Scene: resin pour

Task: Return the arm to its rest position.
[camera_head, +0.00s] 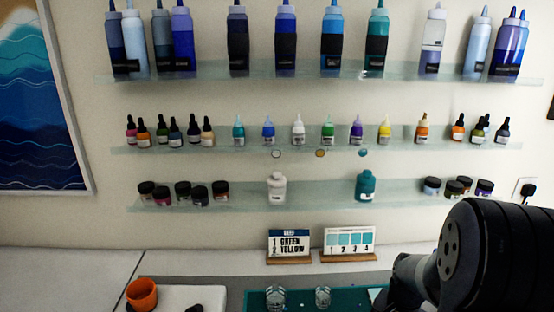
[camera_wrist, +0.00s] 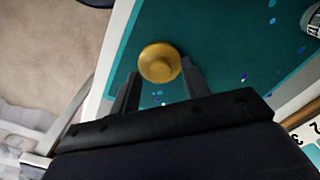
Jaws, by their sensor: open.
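In the wrist view, my gripper (camera_wrist: 160,72) has its two dark fingers spread apart and nothing is clamped between them. A round gold object (camera_wrist: 159,62) shows between and just beyond the fingertips, over the teal mat (camera_wrist: 225,40). I cannot tell how far below the fingers it sits. In the head view, my dark arm fills the lower right corner, in front of the counter. The fingers do not show there.
In the head view, an orange cup (camera_head: 142,294) stands on a white tray (camera_head: 190,296) at lower left. Two clear cups (camera_head: 322,296) stand on the teal mat (camera_head: 255,300). Sign cards (camera_head: 289,243) stand behind. Glass shelves (camera_head: 330,190) hold bottles and jars.

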